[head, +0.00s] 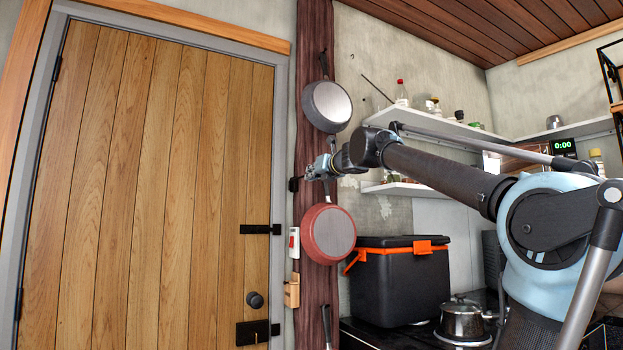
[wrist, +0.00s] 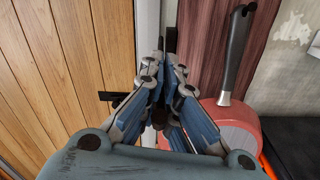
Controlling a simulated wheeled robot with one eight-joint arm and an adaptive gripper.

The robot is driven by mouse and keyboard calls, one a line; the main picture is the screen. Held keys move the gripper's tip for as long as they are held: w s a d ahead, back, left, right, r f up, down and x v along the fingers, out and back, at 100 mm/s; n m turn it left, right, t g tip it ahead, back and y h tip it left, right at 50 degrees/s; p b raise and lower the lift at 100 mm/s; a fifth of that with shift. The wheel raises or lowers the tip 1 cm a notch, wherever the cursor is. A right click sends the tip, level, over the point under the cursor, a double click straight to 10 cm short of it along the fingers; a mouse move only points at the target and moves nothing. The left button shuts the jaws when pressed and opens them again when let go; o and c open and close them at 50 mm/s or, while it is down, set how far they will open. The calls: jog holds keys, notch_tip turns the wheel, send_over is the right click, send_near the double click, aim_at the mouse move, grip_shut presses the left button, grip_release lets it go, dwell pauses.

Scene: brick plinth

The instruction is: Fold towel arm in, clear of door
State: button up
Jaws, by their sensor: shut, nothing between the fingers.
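My gripper (head: 312,172) is at the dark red wooden post, between the two hanging pans. In the wrist view its blue-grey fingers (wrist: 163,62) are closed together with nothing between them. A small dark fitting (head: 293,184) shows just left of the fingertips, by the post's door-side edge. A dark upright piece (wrist: 171,40) shows just beyond the fingertips in the wrist view. I cannot tell whether either is the towel arm, or whether the fingers touch it. The plank door (head: 150,190) is closed in its grey frame, left of my gripper. It also shows in the wrist view (wrist: 70,60).
A grey pan (head: 327,106) hangs above my gripper and a red pan (head: 328,235) below it on the post. A black cool box (head: 400,285) and a pot (head: 462,320) stand lower right. Shelves (head: 440,128) line the wall. Space before the door looks clear.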

jog(key=o, duration=0.5)
jog(key=shift+w+d, duration=0.1)
jog(key=shift+d, duration=0.15)
jog(key=shift+c, duration=0.2)
jog(key=shift+a, duration=0.1)
jog(key=shift+s+d+f, duration=0.15)
jog(key=shift+s+d, duration=0.05)
jog(key=shift+s, duration=0.05)
jog(key=v, duration=1.1)
jog(key=shift+s, duration=0.25)
jog(key=shift+d, duration=0.1)
